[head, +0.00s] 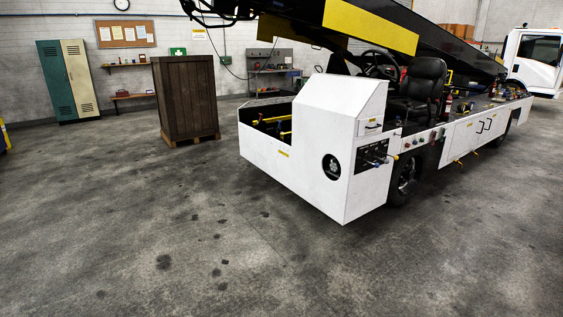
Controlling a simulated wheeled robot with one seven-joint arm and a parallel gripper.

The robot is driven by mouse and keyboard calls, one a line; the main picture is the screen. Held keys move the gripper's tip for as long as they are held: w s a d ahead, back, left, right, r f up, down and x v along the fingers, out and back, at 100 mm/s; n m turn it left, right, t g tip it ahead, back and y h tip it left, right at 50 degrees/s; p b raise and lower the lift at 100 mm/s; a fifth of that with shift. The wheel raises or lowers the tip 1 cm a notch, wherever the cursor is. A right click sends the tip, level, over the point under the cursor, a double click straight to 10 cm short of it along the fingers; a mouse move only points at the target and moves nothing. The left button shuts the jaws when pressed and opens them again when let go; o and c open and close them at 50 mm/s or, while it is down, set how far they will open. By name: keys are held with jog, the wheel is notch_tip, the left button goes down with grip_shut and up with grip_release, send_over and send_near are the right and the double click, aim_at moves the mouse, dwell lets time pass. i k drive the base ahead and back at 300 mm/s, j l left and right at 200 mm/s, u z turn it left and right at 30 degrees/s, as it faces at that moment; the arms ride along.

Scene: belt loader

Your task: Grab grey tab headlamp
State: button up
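A round, dark-rimmed headlamp (332,167) is set in the white front panel of the belt loader (300,150). It is small in the head view, and I cannot make out a grey tab on it. I cannot tell whether it is the headlamp the task names. Small items on the loader deck and on the far shelves are too small to identify. My gripper is not in view.
A tall brown wooden crate (186,97) stands on a pallet left of the loader. Green and cream lockers (66,80), wall shelves (128,97) and a grey bench (270,72) line the back wall. A white truck (535,58) is far right. The foreground floor is clear.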

aim_at(335, 167)
jog(key=i+l, duration=0.1)
jog(key=i, duration=4.05)
jog(key=i+u, duration=0.25)
jog(key=i, duration=0.4)
